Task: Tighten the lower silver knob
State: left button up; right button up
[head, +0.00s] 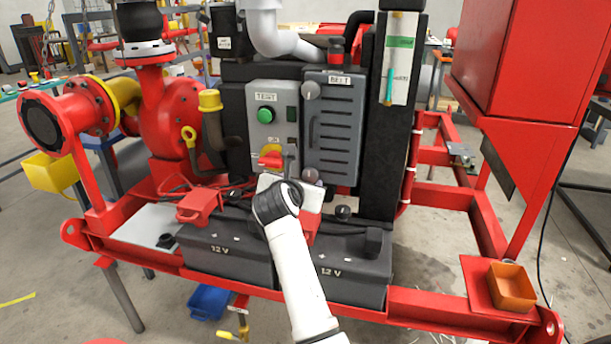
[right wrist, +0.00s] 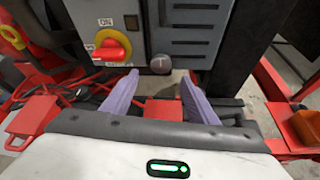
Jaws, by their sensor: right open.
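The lower silver knob (head: 310,176) is a small round knob at the bottom edge of the dark grey slotted door (head: 332,130). In the right wrist view the knob (right wrist: 161,64) shows just beyond and between the fingertips, apart from both. My right gripper (head: 299,170) is in front of the panel, its two pale purple fingers spread and empty in the right wrist view (right wrist: 158,88). In the head view my wrist partly hides the fingers. A similar upper silver knob (head: 310,90) sits at the door's top left. My left gripper is not in view.
A red rotary switch (head: 270,160) on yellow, marked ON, is close left of the fingers, below a green button (head: 265,115). Black 12 V batteries (head: 225,250) lie below my right arm. A black column (head: 393,150) stands right of the door.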

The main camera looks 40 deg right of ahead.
aim_at(309, 176)
jog(key=x, duration=0.8)
jog(key=shift+w+d, duration=0.15)
jog(key=shift+d, duration=0.2)
jog(key=c, duration=1.1)
